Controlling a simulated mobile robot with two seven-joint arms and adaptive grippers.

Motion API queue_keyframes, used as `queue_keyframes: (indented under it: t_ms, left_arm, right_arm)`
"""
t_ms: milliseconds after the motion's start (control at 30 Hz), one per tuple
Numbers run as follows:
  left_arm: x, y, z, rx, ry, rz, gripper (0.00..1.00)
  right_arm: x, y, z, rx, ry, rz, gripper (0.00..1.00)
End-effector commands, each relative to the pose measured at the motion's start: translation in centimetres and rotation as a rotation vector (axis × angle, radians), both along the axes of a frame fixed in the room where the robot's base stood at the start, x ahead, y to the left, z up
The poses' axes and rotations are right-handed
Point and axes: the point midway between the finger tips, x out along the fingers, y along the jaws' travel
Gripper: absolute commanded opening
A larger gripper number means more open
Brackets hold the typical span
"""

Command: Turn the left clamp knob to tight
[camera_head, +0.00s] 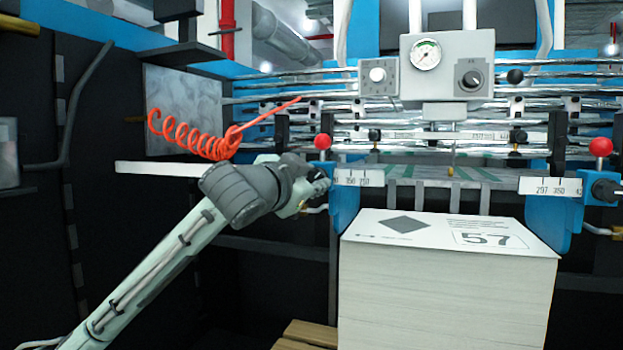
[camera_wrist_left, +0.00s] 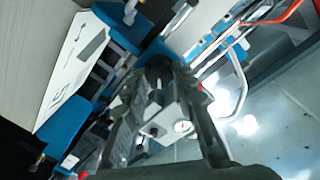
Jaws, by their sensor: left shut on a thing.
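The left clamp (camera_head: 345,205) is a blue block with a white scale plate (camera_head: 358,178) and a red ball (camera_head: 322,142) on top. My left gripper (camera_head: 316,182) reaches its outer side from the left and is shut on the left clamp knob. In the head view the gripper mostly hides this knob. In the left wrist view, the dark knob (camera_wrist_left: 158,62) shows between the fingertips of my left gripper (camera_wrist_left: 167,76), against blue parts. The knob's turn position cannot be read. My right gripper is not in view.
A tall paper stack (camera_head: 450,290) marked 57 stands right of the left clamp. The right clamp (camera_head: 565,210) has a dark knob (camera_head: 605,190). A coiled orange hose (camera_head: 190,138) hangs above my left arm. A gauge box (camera_head: 447,65) sits above the rollers.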

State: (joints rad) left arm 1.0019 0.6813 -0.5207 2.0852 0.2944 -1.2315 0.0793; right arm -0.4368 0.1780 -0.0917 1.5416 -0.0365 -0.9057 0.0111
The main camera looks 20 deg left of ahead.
Motion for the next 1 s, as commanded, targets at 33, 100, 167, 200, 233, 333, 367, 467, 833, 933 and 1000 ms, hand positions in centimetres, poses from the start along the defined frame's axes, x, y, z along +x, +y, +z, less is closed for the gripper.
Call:
queue_keyframes:
  t_ms: [33, 100, 167, 200, 233, 333, 367, 467, 833, 933, 1000]
  left_arm:
    - [0.00, 0.01, 0.00, 0.047, -0.001, 0.001, 0.00]
    - [-0.01, 0.02, 0.03, 0.113, -0.003, 0.001, 0.00]
    - [0.00, -0.02, -0.03, 0.170, -0.005, 0.000, 0.00]
    - [0.00, -0.03, -0.02, 0.208, -0.007, 0.000, 0.00]
    - [0.00, -0.04, 0.01, 0.236, -0.007, 0.000, 0.00]
    - [-0.01, -0.07, -0.02, 0.331, -0.010, 0.001, 0.00]
    - [-0.01, -0.07, -0.03, 0.359, -0.011, 0.001, 0.00]
    - [-0.01, -0.08, -0.03, 0.447, -0.014, 0.001, 0.00]
    - [-0.01, -0.13, -0.06, 0.695, -0.023, 0.001, 0.00]
    - [-0.01, -0.14, -0.11, 0.735, -0.023, 0.001, 0.00]
    - [-0.01, -0.15, -0.11, 0.755, -0.024, 0.001, 0.00]
  right_arm:
    - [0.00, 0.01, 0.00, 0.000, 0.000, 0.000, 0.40]
    - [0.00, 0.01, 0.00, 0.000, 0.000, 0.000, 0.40]
    - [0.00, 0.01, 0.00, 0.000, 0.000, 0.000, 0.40]
    - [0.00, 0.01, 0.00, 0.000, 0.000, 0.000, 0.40]
    - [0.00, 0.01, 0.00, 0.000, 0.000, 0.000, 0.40]
    - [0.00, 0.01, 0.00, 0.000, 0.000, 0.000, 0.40]
    - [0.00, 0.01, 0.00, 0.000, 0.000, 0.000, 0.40]
    - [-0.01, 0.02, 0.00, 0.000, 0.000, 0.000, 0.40]
    - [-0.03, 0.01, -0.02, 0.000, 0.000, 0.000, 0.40]
    - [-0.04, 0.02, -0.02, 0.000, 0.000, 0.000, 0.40]
    - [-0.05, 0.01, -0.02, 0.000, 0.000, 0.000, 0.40]
